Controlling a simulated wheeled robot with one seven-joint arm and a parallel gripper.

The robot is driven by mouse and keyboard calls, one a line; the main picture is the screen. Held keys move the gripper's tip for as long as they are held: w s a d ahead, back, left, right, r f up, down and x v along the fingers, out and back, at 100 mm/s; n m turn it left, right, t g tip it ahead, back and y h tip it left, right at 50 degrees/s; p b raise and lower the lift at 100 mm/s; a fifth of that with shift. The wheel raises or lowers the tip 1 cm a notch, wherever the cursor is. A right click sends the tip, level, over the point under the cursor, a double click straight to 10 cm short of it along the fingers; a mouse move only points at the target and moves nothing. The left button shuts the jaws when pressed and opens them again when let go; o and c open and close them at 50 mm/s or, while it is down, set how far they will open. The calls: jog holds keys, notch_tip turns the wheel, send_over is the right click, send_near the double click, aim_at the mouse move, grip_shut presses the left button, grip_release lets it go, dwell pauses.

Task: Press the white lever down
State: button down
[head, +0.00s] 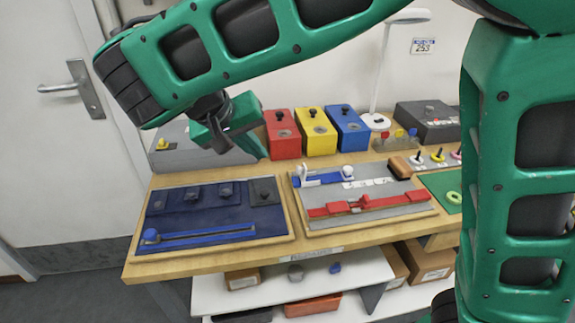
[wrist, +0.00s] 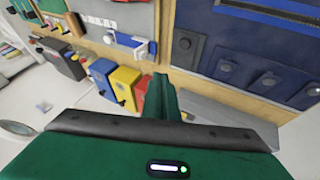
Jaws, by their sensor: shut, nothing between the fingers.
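In the wrist view the white knob (wrist: 142,52) shows near the top, beyond the coloured boxes. I cannot tell the lever's exact tilt. My gripper (head: 256,150) is shut and empty, above the back left of the table, to the left of the lever and apart from it. Its green fingers (wrist: 162,98) show together in the wrist view.
Red (head: 283,134), yellow (head: 316,130) and blue (head: 347,129) boxes stand behind the grey board, close to my gripper. A blue fabric board (head: 213,214) lies at the left. A white lamp (head: 385,60) and a dark box (head: 428,122) stand at the back right.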

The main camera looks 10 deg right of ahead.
dwell(0.4)
jog(key=x, duration=0.9)
jog(key=shift+w+f, duration=0.1)
jog(key=d, duration=0.1)
jog(key=d+f, duration=0.1)
jog(key=d, duration=0.1)
jog(key=shift+w, duration=0.25)
jog(key=shift+w+d, duration=0.1)
jog(key=shift+d, duration=0.5)
jog(key=shift+a, duration=0.15)
